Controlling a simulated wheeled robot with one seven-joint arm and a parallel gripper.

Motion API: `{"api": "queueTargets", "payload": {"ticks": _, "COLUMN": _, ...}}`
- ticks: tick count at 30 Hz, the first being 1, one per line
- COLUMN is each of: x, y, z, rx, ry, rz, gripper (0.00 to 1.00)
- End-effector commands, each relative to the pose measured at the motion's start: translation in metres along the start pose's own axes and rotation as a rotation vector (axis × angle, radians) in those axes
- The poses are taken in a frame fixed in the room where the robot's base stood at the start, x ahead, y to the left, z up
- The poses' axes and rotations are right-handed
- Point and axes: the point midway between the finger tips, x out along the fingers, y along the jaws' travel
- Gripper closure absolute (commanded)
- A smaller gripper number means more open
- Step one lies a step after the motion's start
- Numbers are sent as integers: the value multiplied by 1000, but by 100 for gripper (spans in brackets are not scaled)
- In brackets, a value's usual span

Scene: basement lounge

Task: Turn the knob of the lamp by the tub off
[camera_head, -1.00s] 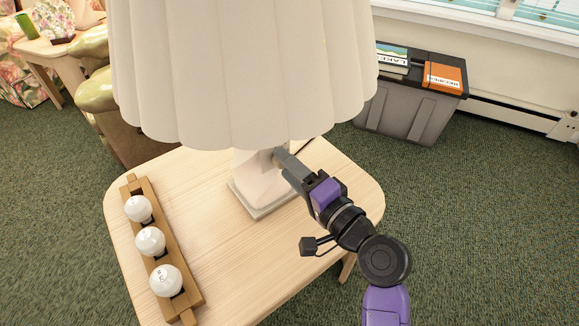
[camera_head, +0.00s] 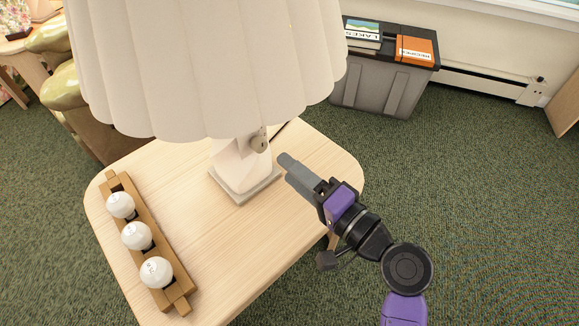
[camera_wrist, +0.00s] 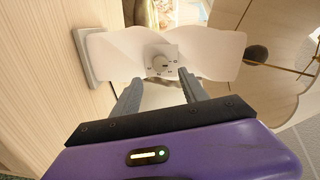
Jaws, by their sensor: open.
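The lamp (camera_head: 240,165) stands upright on a light wooden table, with a large pleated cream shade (camera_head: 205,65) over a white twisted body. Its round knob (camera_head: 259,143) shows on the right side of the body, just under the shade. In the wrist view the knob (camera_wrist: 160,63) sits on a small plate with marks around it, too small to read. My gripper (camera_head: 285,168) is to the right of the lamp body, apart from the knob. In the wrist view its two fingers (camera_wrist: 160,92) are spread, empty, with the knob beyond and between them.
A wooden rack (camera_head: 158,268) with several white bulbs lies on the table's left side. A grey tub (camera_head: 378,88) with a black lid and books on it stands behind the table. A green armchair (camera_head: 60,75) is at left. The table's front middle (camera_head: 215,260) is bare.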

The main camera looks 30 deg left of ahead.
Motion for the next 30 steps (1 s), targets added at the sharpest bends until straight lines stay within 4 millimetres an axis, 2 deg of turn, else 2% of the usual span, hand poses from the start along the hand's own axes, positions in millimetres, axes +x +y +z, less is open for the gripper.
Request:
{"api": "queueTargets", "payload": {"ticks": 12, "x": 0, "y": -1, "z": -2, "rx": -9, "ry": 10, "rz": -3, "gripper": 49}}
{"api": "queueTargets", "payload": {"ticks": 14, "x": 0, "y": -1, "z": -9, "rx": -27, "ry": 36, "rz": -4, "gripper": 49}}
{"api": "queueTargets", "payload": {"ticks": 18, "x": -7, "y": -10, "z": -42, "rx": -144, "ry": 174, "rz": 13, "gripper": 49}}
{"api": "queueTargets", "payload": {"ticks": 20, "x": -18, "y": -6, "z": -53, "rx": -203, "ry": 256, "rz": 37, "gripper": 49}}
{"api": "queueTargets", "payload": {"ticks": 24, "x": -60, "y": 13, "z": -69, "rx": -324, "ry": 438, "rz": 122, "gripper": 49}}
{"api": "queueTargets", "payload": {"ticks": 26, "x": -79, "y": 22, "z": -72, "rx": -369, "ry": 503, "rz": 162, "gripper": 49}}
{"api": "queueTargets", "payload": {"ticks": 30, "x": -134, "y": 42, "z": -68, "rx": -477, "ry": 647, "rz": 274, "gripper": 49}}
